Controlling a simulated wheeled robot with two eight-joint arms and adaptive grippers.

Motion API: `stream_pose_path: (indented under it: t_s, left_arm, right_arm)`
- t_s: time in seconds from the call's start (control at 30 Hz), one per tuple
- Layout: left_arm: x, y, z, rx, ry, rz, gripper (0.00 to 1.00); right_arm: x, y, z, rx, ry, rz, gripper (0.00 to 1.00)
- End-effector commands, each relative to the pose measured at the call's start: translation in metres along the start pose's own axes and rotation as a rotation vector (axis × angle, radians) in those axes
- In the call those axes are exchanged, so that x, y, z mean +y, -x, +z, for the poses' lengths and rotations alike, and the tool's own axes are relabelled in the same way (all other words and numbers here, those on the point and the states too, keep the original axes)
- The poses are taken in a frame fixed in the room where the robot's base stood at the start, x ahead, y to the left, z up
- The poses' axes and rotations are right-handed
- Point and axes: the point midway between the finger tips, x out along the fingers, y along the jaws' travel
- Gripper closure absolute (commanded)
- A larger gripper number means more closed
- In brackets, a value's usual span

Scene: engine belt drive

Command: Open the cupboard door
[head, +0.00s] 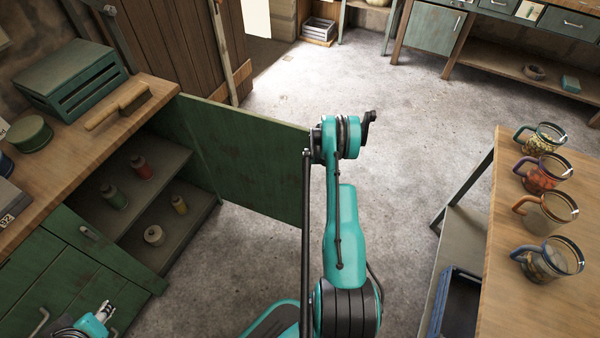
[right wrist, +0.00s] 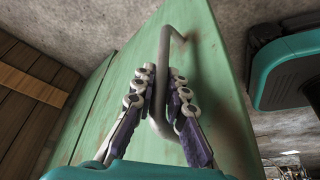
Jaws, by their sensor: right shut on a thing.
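The green cupboard door (head: 255,165) stands swung out from the cupboard (head: 135,205), so its shelves are exposed. In the right wrist view the door (right wrist: 115,90) fills the middle, with a grey bar handle (right wrist: 166,62) on its face. My right gripper (right wrist: 157,92) has its fingers on both sides of the handle and is shut on it. In the head view my right arm hides the handle and the right gripper. My left gripper (head: 104,312) is at the lower left, in front of the cupboard's lower green front and apart from the open door.
Jars (head: 141,168) stand on the cupboard shelves. A green crate (head: 72,82) and a brush (head: 118,105) lie on the wooden worktop. Several glass mugs (head: 545,172) stand on the right table. The concrete floor (head: 370,80) beyond the door is clear.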

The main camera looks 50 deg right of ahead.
Motion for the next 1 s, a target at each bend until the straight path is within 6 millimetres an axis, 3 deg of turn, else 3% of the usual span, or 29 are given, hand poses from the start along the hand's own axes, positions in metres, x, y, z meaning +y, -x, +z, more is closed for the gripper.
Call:
stream_pose_path:
  t_s: [0.1,0.13,0.2,0.57,0.67,1.0]
  left_arm:
    - [0.000,0.000,0.000,0.000,0.000,0.000,0.65]
    - [0.000,0.000,0.000,0.000,0.000,0.000,0.65]
    - [0.000,0.000,0.000,0.000,0.000,0.000,0.65]
    - [0.000,0.000,0.000,0.000,0.000,0.000,0.65]
    - [0.000,0.000,0.000,0.000,0.000,0.000,0.65]
    - [0.000,0.000,0.000,0.000,0.000,0.000,0.65]
  right_arm:
    - [-0.001,0.001,0.005,-0.009,-0.005,-0.001,1.00]
    - [-0.001,0.001,0.005,-0.009,-0.005,-0.001,0.82]
    - [-0.001,0.001,0.004,-0.009,-0.005,-0.001,0.66]
    - [0.000,0.005,0.002,-0.005,-0.002,0.000,0.66]
    - [0.000,0.016,0.002,-0.005,-0.003,0.001,0.66]
    - [-0.001,0.088,0.003,-0.006,-0.004,0.001,0.66]
